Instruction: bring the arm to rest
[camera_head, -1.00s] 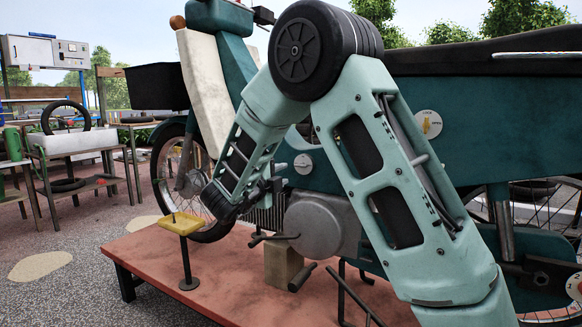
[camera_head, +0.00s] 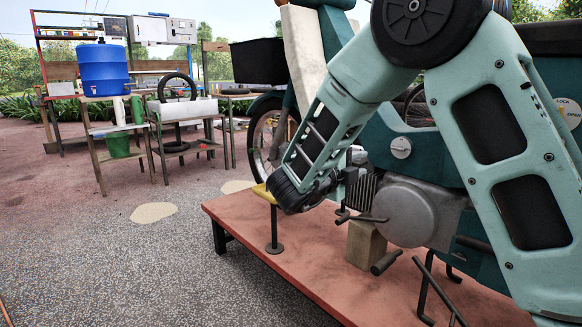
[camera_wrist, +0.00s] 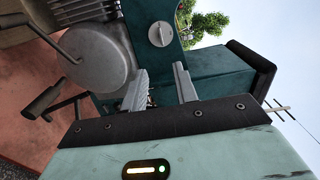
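My gripper is in front of the side of a teal moped (camera_head: 400,148), beside its grey engine cover (camera_head: 408,212). In the wrist view my gripper (camera_wrist: 160,86) has two grey fingers standing apart, with a clear gap and nothing held between them. Behind the fingers are the teal panel with a round knob (camera_wrist: 160,34) and the engine cover (camera_wrist: 90,58). My arm is bent, its elbow high at the upper right of the head view. It hides part of the moped. In the head view the fingertips are too small to read clearly.
The moped stands over a low red platform (camera_head: 320,285). A small yellow-topped stand (camera_head: 274,228) is on it, close to my wrist. A blue barrel (camera_head: 104,70), shelves and a tyre (camera_head: 178,88) stand at the back left. The paved floor (camera_head: 140,270) at left is open.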

